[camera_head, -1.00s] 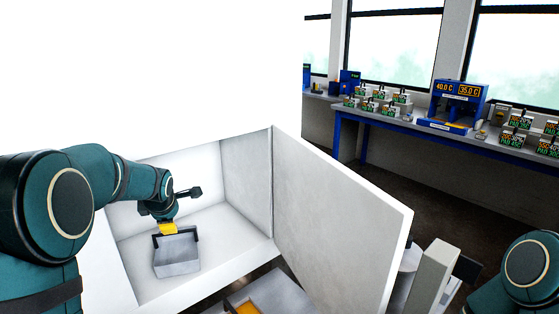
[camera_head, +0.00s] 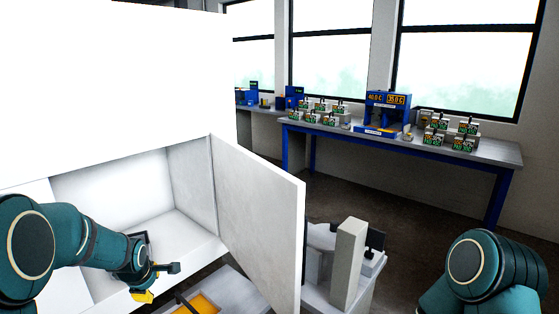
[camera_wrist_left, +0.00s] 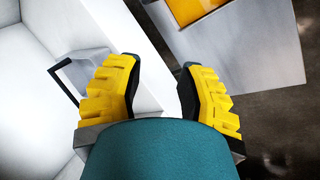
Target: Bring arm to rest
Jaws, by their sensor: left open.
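My left gripper (camera_head: 155,283) is at the front edge of the open white cabinet (camera_head: 205,245), with its arm reaching in from the left. In the left wrist view its two yellow-padded fingers (camera_wrist_left: 158,92) are spread with nothing between them. A grey box with a dark handle (camera_wrist_left: 88,66) sits inside the cabinet, apart from the fingers. In the head view the box is mostly hidden behind my left arm. My right arm shows at the lower right of the head view, but its gripper is out of frame.
The cabinet door (camera_head: 258,215) stands open to the right. A grey surface with an orange patch (camera_head: 205,304) lies below it. A pale upright block (camera_head: 348,262) stands beyond the door. A blue-framed bench (camera_head: 440,147) with displays and several small devices runs under the windows.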

